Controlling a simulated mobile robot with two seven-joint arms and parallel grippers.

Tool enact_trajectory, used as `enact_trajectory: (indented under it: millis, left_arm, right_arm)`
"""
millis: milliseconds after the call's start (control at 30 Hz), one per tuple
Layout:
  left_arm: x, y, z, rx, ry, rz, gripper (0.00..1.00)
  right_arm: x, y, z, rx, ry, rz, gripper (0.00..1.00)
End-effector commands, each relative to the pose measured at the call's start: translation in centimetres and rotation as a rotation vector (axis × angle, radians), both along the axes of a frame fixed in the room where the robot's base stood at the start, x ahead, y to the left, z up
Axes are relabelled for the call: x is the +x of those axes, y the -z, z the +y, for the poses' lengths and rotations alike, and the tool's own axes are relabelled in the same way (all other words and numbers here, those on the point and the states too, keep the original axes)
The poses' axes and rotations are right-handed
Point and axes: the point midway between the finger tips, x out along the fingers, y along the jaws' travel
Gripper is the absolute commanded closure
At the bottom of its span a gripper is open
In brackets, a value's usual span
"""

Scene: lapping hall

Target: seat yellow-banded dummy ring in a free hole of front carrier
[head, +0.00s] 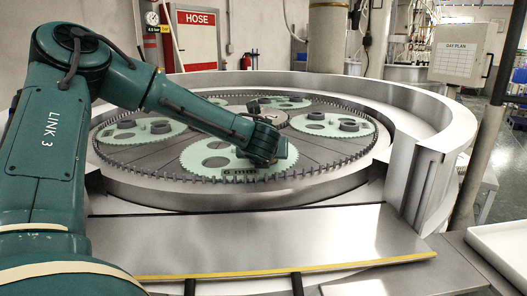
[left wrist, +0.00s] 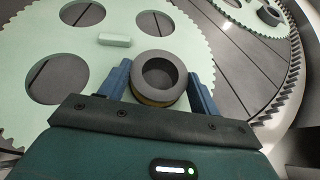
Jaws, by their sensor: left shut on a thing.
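The front carrier (head: 200,158) is a pale green toothed disc with a "6 mm" label. It also shows in the left wrist view (left wrist: 105,60), where two round holes at its left look empty, with the dark plate showing through. My left gripper (head: 266,162) is over the right part of this carrier. In the left wrist view its blue fingers (left wrist: 161,88) are shut on the dark grey dummy ring (left wrist: 158,57), which has a yellow band low on its side. The ring is over the carrier; what lies under it is hidden. My right gripper is not in view.
Other pale green carriers with dark rings, such as the right one (head: 330,124), lie on the round plate inside a toothed rim (head: 330,172). A raised metal wall (head: 425,130) curves around the right. A flat metal shelf (head: 270,235) with a yellow edge lies in front.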

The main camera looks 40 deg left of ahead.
Motion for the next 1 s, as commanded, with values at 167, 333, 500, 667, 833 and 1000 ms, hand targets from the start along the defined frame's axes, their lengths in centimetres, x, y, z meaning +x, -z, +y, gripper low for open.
enact_trajectory:
  millis: [167,333,500,667,833,1000]
  left_arm:
    - [0.06,0.36,-0.01,0.003,0.001,-0.003,0.81]
    - [0.07,0.51,-0.02,0.003,0.001,-0.003,0.34]
    - [0.05,0.58,-0.01,0.002,0.001,-0.002,0.2]
    - [0.02,0.64,-0.01,0.001,0.0,0.0,0.12]
    - [-0.09,0.83,-0.02,-0.001,0.0,0.003,0.12]
    - [-0.92,0.03,-0.86,0.0,0.003,0.0,0.12]
  right_arm:
    - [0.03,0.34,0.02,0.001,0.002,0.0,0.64]
    - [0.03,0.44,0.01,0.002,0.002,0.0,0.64]
    - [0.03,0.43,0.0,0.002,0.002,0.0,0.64]
    - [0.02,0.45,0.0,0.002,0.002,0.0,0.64]
    - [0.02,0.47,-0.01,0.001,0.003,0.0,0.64]
    - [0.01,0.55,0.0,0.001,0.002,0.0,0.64]
